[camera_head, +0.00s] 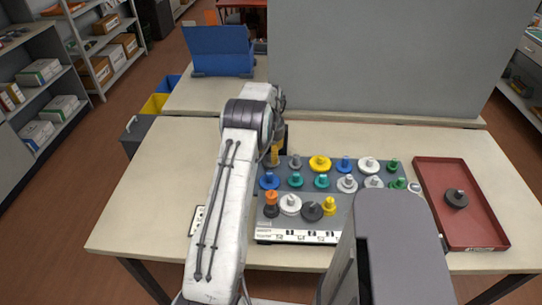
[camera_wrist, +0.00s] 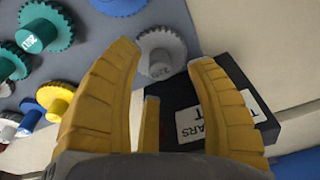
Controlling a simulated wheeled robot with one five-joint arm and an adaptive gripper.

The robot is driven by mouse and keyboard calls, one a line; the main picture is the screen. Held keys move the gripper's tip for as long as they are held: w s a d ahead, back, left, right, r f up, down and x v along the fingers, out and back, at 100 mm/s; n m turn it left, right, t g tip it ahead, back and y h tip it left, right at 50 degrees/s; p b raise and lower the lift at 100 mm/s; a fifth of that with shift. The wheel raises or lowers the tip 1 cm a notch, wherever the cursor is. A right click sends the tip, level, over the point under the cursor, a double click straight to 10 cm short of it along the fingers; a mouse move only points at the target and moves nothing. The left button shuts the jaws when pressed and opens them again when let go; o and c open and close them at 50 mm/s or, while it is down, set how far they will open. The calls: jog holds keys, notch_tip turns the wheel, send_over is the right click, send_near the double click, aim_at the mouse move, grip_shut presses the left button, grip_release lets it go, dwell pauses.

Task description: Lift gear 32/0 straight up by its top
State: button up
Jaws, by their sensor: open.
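In the wrist view a grey gear (camera_wrist: 161,47) with a small round top stands just beyond my open gripper (camera_wrist: 168,58). The gear is between and ahead of the two yellow fingertips, and nothing is held. In the head view a grey gear (camera_head: 295,163) stands in the back row of the grey gear board (camera_head: 266,226). My gripper (camera_head: 274,153) is at the board's back left corner, just left of that gear and partly hidden by my arm.
A black box (camera_wrist: 185,95) with a white label lies by the fingers. Nearby are a blue gear (camera_head: 269,181), a yellow gear (camera_head: 320,163) and a teal gear (camera_wrist: 40,30). A red tray (camera_head: 440,215) at right holds a dark gear (camera_head: 456,199). A grey partition (camera_head: 390,60) stands behind the table.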

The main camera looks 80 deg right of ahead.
jog(key=shift+d+f+p, duration=0.15)
jog(key=shift+f+p, duration=0.6)
jog(key=shift+f, duration=0.25)
jog(key=shift+c, duration=0.5)
grip_shut()
